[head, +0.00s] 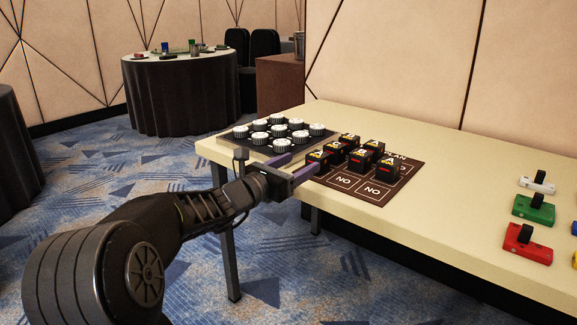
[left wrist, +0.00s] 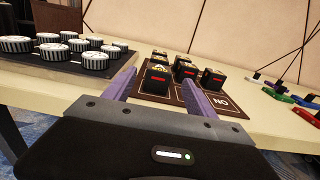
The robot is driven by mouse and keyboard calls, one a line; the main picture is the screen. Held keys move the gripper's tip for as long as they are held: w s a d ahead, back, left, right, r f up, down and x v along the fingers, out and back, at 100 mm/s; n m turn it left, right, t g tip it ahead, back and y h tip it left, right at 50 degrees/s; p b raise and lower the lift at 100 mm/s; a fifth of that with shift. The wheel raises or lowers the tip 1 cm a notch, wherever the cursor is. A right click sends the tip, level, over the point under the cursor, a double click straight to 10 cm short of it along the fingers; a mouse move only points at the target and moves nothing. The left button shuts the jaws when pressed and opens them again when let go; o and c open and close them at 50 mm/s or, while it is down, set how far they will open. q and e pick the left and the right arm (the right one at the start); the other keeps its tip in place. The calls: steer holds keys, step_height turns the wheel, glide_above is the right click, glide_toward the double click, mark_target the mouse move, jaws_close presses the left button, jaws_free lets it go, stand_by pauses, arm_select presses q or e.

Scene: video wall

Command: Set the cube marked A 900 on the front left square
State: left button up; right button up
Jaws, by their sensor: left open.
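Several black cubes with yellow letters on top and red labels stand on a brown mat (head: 408,178). Their markings are too small to tell for certain which is A 900. The nearest left cube (head: 318,161) also shows in the left wrist view (left wrist: 157,79), beyond and between the fingertips. My right gripper is not in view.
A dark tray of white-topped ribbed round pieces (head: 261,124) stands left of the mat, close to my left gripper. Red (head: 526,240), green (head: 533,209) and white (head: 538,184) blocks with black handles lie at the table's right. The table between is clear.

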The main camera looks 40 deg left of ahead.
arm_select(q)
steer(key=s, duration=0.3)
steer(key=shift+s, duration=0.15)
stand_by(0.8)
